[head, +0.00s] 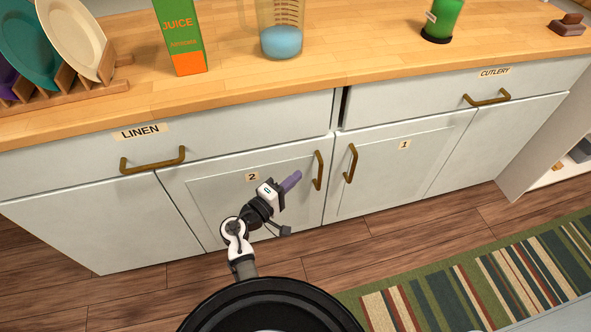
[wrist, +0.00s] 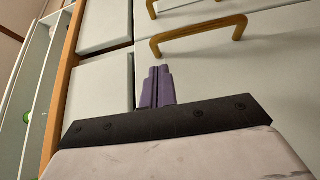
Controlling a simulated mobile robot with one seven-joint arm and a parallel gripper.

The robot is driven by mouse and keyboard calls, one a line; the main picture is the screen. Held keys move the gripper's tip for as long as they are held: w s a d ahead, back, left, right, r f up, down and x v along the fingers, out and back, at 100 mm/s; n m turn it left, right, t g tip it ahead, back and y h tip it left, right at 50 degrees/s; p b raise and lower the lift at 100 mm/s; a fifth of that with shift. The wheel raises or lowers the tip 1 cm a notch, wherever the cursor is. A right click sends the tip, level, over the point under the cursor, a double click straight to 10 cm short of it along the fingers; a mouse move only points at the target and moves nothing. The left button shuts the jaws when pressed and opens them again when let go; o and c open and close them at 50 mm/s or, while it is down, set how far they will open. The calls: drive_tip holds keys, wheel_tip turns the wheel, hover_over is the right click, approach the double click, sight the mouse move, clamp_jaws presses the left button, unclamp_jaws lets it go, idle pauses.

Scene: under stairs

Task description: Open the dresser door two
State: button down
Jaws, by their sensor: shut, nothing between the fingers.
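Door two (head: 230,200) is a pale grey panel door marked 2 at the lower left of the dresser, and it looks shut. Its brass handle (head: 318,170) stands upright near the door's right edge. My gripper (head: 291,181) has purple fingers, shut and empty, in front of the door to the left of the handle. In the wrist view, the shut fingers (wrist: 157,88) point toward a brass handle (wrist: 198,34), which looks like door two's, with a gap between them. The fingers are not around it.
Door one (head: 400,165) with its own handle (head: 350,163) is just right of door two. The LINEN drawer (head: 210,145) and its handle (head: 152,160) are above. A wooden counter (head: 350,50) holds a juice carton (head: 180,38) and a jug (head: 281,35). A striped rug (head: 480,285) lies right.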

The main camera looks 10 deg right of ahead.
wheel_tip(320, 180, down, 2)
drive_tip(key=s+a, duration=0.1)
drive_tip(key=a, duration=0.1)
drive_tip(key=p, duration=0.1)
hover_over(311, 171)
drive_tip(key=s+a, duration=0.1)
drive_tip(key=s, duration=0.2)
drive_tip(key=shift+s+f, duration=0.1)
drive_tip(key=shift+s, duration=0.05)
drive_tip(key=shift+s+g, duration=0.15)
drive_tip(key=shift+g, duration=0.15)
